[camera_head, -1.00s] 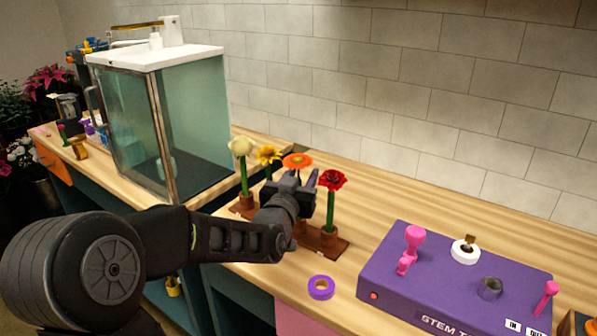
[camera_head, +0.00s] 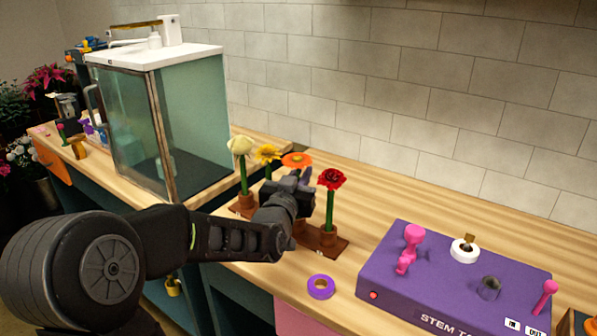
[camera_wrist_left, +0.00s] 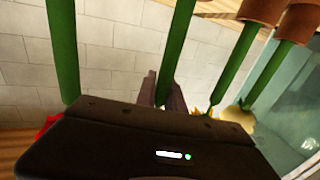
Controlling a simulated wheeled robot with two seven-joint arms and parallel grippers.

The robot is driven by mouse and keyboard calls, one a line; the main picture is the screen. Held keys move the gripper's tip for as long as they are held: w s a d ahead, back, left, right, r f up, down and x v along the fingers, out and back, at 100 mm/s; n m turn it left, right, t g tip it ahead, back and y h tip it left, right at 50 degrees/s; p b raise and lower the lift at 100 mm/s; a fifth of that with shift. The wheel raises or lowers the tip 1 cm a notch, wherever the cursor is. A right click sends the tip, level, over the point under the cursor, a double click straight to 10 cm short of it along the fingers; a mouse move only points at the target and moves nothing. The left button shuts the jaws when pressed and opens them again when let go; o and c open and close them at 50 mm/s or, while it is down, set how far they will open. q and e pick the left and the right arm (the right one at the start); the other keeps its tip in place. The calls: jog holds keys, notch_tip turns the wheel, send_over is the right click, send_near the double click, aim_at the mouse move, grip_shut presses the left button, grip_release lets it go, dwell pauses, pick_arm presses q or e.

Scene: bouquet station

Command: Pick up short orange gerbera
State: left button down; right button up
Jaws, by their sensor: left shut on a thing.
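The short orange gerbera (camera_head: 297,160) shows its bloom just above my left gripper (camera_head: 303,180) in the head view, between the yellow flower and the red one. My left gripper is shut on its green stem. In the left wrist view the fingers (camera_wrist_left: 160,90) close around a green stem (camera_wrist_left: 178,45), and its bloom is hidden behind the gripper body. The brown flower rack (camera_head: 335,246) is partly covered by my left arm, so I cannot tell whether the gerbera's foot still sits in its holder. My right gripper is not in view.
A red flower (camera_head: 332,180) stands close right of my gripper; a yellow flower (camera_head: 267,154) and a cream flower (camera_head: 240,147) stand to its left. A purple tape ring (camera_head: 321,287) and purple stem-trimmer box (camera_head: 450,285) are to the right. A glass cabinet (camera_head: 195,125) stands left.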

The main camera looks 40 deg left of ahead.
pick_arm(q)
jog(key=shift+r, duration=0.1)
notch_tip(320, 180, up, 18)
jog(key=p, duration=0.2)
dwell(0.5)
dwell(0.6)
notch_tip(320, 180, up, 7)
jog(key=p, duration=0.6)
jog(key=shift+p, duration=0.4)
